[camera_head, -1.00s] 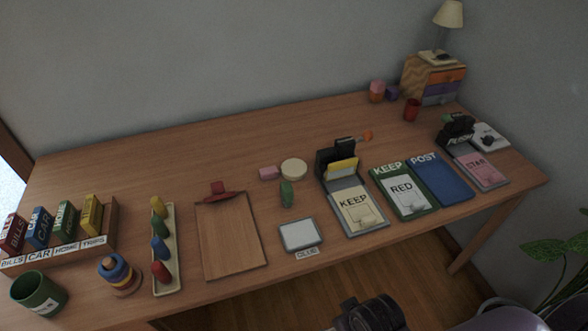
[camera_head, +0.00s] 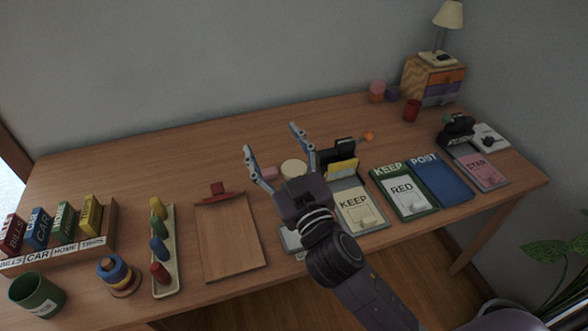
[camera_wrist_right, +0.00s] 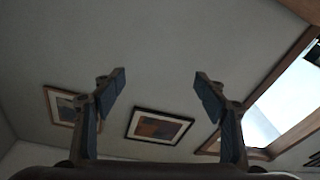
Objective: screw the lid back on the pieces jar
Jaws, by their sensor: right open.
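A round cream disc (camera_head: 293,168), which looks like a lid or the top of a jar, lies mid-table; I cannot tell which. A small pink block (camera_head: 269,173) is just left of it. No clearly recognisable pieces jar shows. My right gripper (camera_head: 272,140) is open and empty, raised above the table in front of the disc, fingers pointing toward the wall. In the right wrist view its two fingers (camera_wrist_right: 160,78) are spread with nothing between them. The green object seen earlier near the disc is hidden behind my gripper. My left gripper is out of view.
A clipboard (camera_head: 230,238) lies left of my arm. The KEEP pad (camera_head: 359,208) and black holder (camera_head: 338,155) stand to the right. A peg tray (camera_head: 171,285), ring stacker (camera_head: 118,276) and green cup (camera_head: 38,293) are at left. The back left of the table is clear.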

